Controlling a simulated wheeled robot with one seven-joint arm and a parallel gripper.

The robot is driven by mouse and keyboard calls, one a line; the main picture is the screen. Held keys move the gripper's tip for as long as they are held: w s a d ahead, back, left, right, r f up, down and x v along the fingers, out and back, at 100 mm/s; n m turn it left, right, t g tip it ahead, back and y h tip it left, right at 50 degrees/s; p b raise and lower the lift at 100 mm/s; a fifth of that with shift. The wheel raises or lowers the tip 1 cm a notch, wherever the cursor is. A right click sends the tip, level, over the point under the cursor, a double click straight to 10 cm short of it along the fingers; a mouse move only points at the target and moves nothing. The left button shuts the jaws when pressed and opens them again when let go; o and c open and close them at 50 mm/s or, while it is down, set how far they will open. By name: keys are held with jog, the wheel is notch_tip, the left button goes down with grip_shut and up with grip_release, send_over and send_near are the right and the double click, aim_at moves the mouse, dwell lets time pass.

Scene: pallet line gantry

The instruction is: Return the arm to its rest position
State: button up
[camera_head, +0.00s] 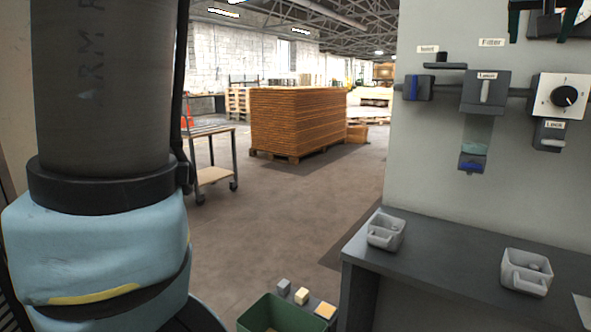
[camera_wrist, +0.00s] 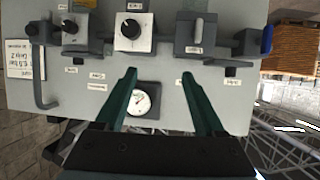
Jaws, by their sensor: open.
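My gripper (camera_wrist: 160,76) shows in the wrist view as two dark green fingers, spread apart with nothing between them. Its fingertips also show at the top right edge of the head view (camera_head: 544,22), in front of the upper part of a grey panel (camera_head: 430,150). In the wrist view the panel appears upside down, with a round gauge (camera_wrist: 142,99) behind the space between the fingers. Whether the fingers touch the panel cannot be told. A large part of my arm fills the left of the head view.
The panel carries a dial (camera_head: 565,96), a Lock block (camera_head: 485,92) and a blue-sided block (camera_head: 418,88). Below is a dark shelf (camera_head: 440,255) with two grey bins (camera_head: 386,231) (camera_head: 527,271). A green bin (camera_head: 272,318) stands low in front. Open floor lies toward a wood stack (camera_head: 298,122).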

jog(key=w+a+f+n+g+y, duration=0.1)
jog(key=w+a+f+y, duration=0.1)
jog(key=w+a+f, duration=0.45)
jog(key=w+a+f+n+g+y+p, duration=0.1)
jog(key=w+a+f+y, duration=0.15)
jog(key=a+f, duration=0.6)
jog(key=w+a+f+n+y, duration=0.1)
jog(key=w+a+f+y, duration=0.1)
jog(key=w+a+f, duration=0.45)
jog(key=s+a+f+n+g+y+p, duration=0.1)
jog(key=s+a+f+g, duration=0.1)
jog(key=a+f, duration=0.5)
jog(key=s+a+f+n+g+y, duration=0.1)
jog(key=a+f, duration=0.3)
jog(key=a, duration=0.6)
jog(key=s+a+f+n+g, duration=0.1)
jog(key=s+a+f, duration=0.2)
jog(key=a, duration=0.3)
jog(key=s+a+f+n+g, duration=0.1)
jog(key=s+a+f+n, duration=0.1)
jog(key=s+a, duration=0.3)
jog(key=shift+s+a+f+g+y+p, duration=0.35)
jog(key=shift+s+f+g+p, duration=0.15)
jog(key=shift+f, duration=0.25)
